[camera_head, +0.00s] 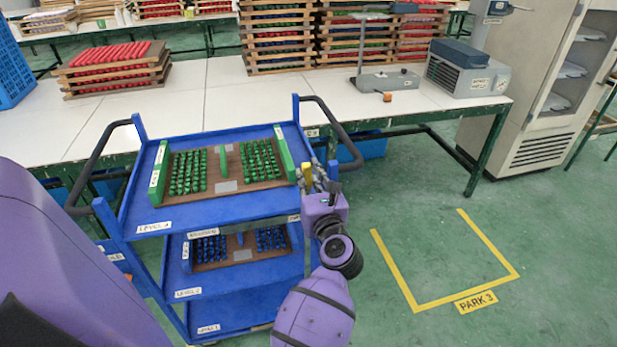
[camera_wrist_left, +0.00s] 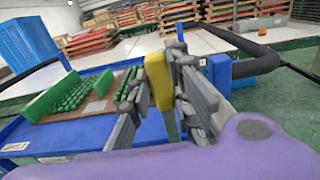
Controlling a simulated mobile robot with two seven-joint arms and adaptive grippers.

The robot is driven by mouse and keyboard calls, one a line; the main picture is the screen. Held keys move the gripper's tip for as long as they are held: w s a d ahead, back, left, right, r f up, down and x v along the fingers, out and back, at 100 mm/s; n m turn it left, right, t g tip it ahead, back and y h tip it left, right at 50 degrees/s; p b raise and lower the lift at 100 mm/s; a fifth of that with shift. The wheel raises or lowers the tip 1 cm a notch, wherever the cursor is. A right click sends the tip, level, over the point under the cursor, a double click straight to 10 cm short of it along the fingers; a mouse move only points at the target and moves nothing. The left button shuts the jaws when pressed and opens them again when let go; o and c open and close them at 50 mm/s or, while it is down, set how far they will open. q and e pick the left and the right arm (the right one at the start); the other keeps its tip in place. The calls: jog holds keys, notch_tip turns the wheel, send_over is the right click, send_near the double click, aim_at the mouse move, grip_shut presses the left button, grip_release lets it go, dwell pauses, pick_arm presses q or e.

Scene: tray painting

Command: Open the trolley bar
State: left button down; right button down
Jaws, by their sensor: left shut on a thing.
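The blue trolley (camera_head: 222,217) stands in front of the white table, with black push handles at its sides. Its top shelf holds a tray of green pieces (camera_head: 224,187). A small yellow upright piece (camera_head: 307,173), which looks like the grip of the trolley bar, is at the trolley's right front corner. My left gripper (camera_head: 316,178) is there too. In the left wrist view the yellow piece (camera_wrist_left: 158,80) stands between the grey fingers (camera_wrist_left: 160,92), which are shut on it. How the bar runs along the trolley is mostly hidden. My right gripper is not in view.
A tray of blue pieces (camera_head: 238,252) lies on a lower shelf. The white table (camera_head: 235,95) behind carries stacked racks (camera_head: 278,40) and grey machines. To the right, the green floor is clear around the yellow PARK 3 marking (camera_head: 447,300). A grey cabinet (camera_head: 530,85) stands beyond.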

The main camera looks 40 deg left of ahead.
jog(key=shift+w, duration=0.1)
